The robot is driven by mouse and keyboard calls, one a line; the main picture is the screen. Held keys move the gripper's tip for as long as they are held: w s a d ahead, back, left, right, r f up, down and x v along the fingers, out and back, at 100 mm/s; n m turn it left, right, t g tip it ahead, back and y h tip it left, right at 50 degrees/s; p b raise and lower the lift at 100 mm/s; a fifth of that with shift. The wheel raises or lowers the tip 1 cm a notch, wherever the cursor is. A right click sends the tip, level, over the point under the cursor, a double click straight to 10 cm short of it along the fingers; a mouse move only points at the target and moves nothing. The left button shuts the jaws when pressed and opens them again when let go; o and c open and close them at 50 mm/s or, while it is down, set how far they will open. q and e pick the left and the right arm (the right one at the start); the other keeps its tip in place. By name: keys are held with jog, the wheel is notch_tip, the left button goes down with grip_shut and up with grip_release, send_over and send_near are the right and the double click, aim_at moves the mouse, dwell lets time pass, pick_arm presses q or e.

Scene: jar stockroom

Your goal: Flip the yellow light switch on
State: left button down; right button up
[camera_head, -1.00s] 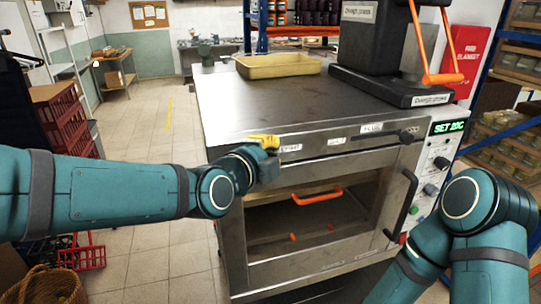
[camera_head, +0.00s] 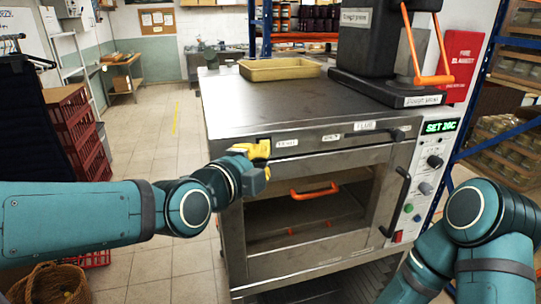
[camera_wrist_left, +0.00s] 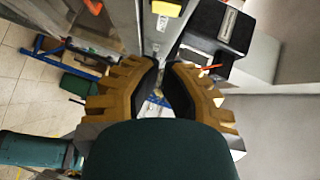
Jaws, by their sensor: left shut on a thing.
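My left gripper (camera_head: 257,150) is at the upper left front corner of a steel oven (camera_head: 270,108), in front of its labelled strip. Its yellow fingers point up and to the right. In the left wrist view its fingertips (camera_wrist_left: 162,64) come close together; what they close on cannot be made out. A bright yellow block (camera_wrist_left: 167,9) shows at the top edge of the left wrist view, above a white label and apart from the fingers; I cannot tell for certain that it is the light switch. No switch is clear in the head view. My right gripper is out of view.
A tan tray (camera_head: 280,69) and a black machine (camera_head: 378,48) with an orange lever stand on the oven top. Knobs and buttons line the oven's right panel (camera_head: 420,175). Red crates (camera_head: 84,135) stand at the left. The floor (camera_head: 175,150) between is clear.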

pick_arm(q)
jog(key=v, duration=0.5)
jog(key=shift+s+f, duration=0.1)
jog(key=shift+f, duration=0.15)
jog(key=shift+d, duration=0.1)
jog(key=w+a+f+n+g+y+b, duration=0.1)
jog(key=w+f+n+g+y+b, duration=0.3)
jog(key=f, duration=1)
jog(key=s+a+f+n+g+h+p, duration=0.1)
jog(key=f+n, duration=0.5)
jog(key=f, duration=0.8)
jog(key=s+f+n+g+b, duration=0.1)
jog(key=s+f+n, duration=0.3)
jog(key=f, duration=0.5)
jog(key=s+a+f+n+g+b, duration=0.1)
jog(key=s+f+n+g, duration=0.2)
jog(key=f, duration=0.7)
jog(key=s+a+f+n+g+b, duration=0.1)
jog(key=s+f+n+g, duration=0.2)
jog(key=s+f+n, duration=0.3)
notch_tip(320, 180, down, 3)
jog(key=shift+f+n+y+b, duration=0.2)
jog(key=shift+n+y+b, duration=0.1)
jog(key=shift+b, duration=0.1)
jog(key=shift+a, duration=0.15)
